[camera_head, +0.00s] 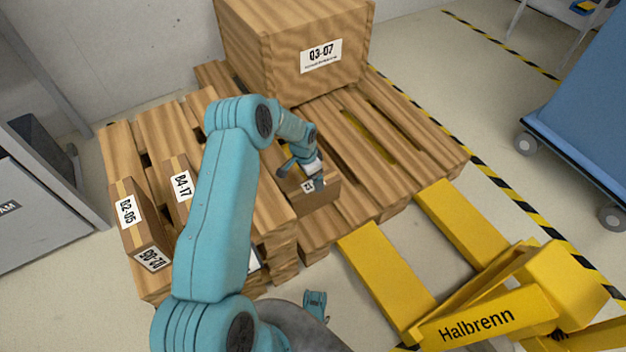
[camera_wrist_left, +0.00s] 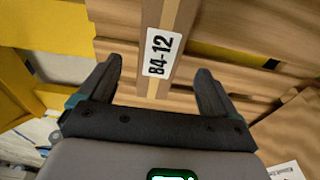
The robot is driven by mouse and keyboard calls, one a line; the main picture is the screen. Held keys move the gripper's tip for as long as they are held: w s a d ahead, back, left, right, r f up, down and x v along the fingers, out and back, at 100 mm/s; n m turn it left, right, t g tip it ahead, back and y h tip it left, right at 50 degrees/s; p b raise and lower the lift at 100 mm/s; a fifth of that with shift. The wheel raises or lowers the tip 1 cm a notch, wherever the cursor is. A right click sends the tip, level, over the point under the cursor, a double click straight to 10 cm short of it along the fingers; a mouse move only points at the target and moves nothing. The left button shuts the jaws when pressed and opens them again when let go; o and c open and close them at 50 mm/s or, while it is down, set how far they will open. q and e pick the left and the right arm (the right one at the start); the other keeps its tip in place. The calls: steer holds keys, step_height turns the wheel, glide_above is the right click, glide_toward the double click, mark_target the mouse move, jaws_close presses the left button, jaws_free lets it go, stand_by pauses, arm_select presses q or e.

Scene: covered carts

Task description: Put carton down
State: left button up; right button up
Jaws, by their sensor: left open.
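A small brown carton (camera_head: 318,203) sits on the right-hand wooden pallet (camera_head: 405,150), near its front edge. My left gripper (camera_head: 303,175) is over the carton's top. Its fingers are spread, one to each side of the label in the wrist view (camera_wrist_left: 158,85), and not closed on the carton. The gripper hides part of the carton in the head view. My right gripper is not seen.
A large wooden crate (camera_head: 297,50) marked Q3-07 stands at the pallet's back. A yellow pallet truck (camera_head: 480,310) is at front right, a blue cart (camera_head: 585,100) farther right.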

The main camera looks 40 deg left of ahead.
arm_select(q)
steer(key=r, duration=0.3)
steer(key=shift+s+r+p, duration=0.25)
steer(key=shift+r+p, duration=0.1)
steer(key=shift+p, duration=0.05)
steer(key=s+d+f+n+h, duration=0.1)
steer(key=s+d+f+h, duration=0.15)
steer(key=d, duration=1.05)
steer(key=s+d+r+n+g+h, duration=0.1)
steer(key=s+d+n, duration=0.3)
steer(key=s+d, duration=1.3)
steer(key=shift+s+d+r+n, duration=0.2)
steer(key=shift+s+d+n, duration=0.15)
steer(key=shift+s, duration=0.8)
